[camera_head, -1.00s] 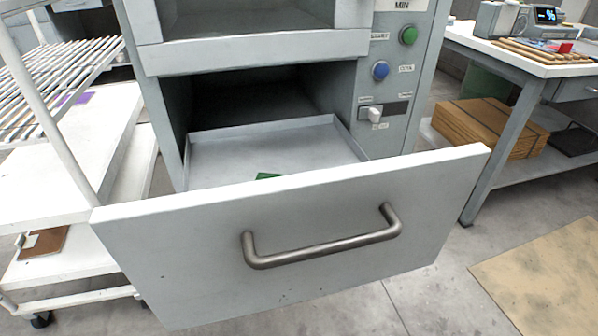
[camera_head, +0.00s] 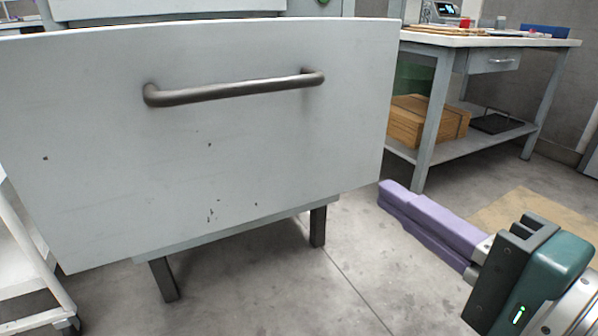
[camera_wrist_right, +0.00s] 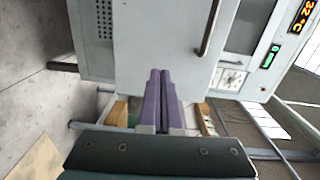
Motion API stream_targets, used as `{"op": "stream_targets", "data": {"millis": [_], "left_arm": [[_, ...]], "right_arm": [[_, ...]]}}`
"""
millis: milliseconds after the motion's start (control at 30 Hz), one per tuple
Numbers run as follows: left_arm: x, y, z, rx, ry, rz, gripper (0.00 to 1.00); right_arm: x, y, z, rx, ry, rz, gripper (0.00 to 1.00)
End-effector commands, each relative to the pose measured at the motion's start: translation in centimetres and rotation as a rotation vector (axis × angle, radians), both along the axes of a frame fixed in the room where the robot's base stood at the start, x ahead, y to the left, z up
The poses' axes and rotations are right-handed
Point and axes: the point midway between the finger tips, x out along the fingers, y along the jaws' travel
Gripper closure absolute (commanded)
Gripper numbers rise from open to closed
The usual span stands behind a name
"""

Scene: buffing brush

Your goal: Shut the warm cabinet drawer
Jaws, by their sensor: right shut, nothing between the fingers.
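The warm cabinet drawer (camera_head: 230,150) shows its pale grey front, large and near, in the head view. Its metal bar handle (camera_head: 235,88) runs across the upper part of the front. The inside of the drawer is not visible now, and how far it stands out is hard to tell. My right gripper (camera_head: 385,195) has purple fingers, shut and empty, at the lower right, beside the drawer front's lower right corner. In the right wrist view the shut fingers (camera_wrist_right: 158,75) point towards the drawer front (camera_wrist_right: 150,40), with the handle (camera_wrist_right: 210,28) to their right. My left gripper is not in view.
A workbench (camera_head: 490,42) stands at the right, with cardboard boxes (camera_head: 425,120) on its lower shelf. A white rack (camera_head: 30,250) is at the left edge. A tan mat (camera_head: 540,215) lies on the floor. Floor between the drawer and bench is clear.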

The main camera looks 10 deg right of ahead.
Motion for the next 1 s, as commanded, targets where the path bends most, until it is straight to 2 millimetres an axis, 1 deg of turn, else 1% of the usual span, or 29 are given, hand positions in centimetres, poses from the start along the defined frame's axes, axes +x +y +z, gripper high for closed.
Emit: {"op": "stream_targets", "data": {"millis": [33,167,267,500,700,833,1000], "left_arm": [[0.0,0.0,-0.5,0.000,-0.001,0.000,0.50],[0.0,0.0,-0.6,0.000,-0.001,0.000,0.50],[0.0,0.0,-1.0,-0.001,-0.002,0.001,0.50],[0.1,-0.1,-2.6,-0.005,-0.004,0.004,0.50],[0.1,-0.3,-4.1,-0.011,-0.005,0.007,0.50],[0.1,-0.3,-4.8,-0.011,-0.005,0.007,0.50],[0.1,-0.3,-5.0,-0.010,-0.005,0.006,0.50]], "right_arm": [[0.2,-0.2,-0.3,0.027,-0.008,-0.010,1.00],[1.1,-0.2,0.1,0.050,-0.019,-0.020,1.00],[2.5,0.3,0.1,0.051,-0.020,-0.019,1.00],[7.5,2.0,0.0,0.049,-0.021,-0.018,1.00],[11.1,3.1,-0.1,0.046,-0.019,-0.017,1.00],[12.5,3.6,-0.1,0.044,-0.017,-0.017,1.00],[13.4,3.9,0.1,0.044,-0.015,-0.017,1.00]]}}
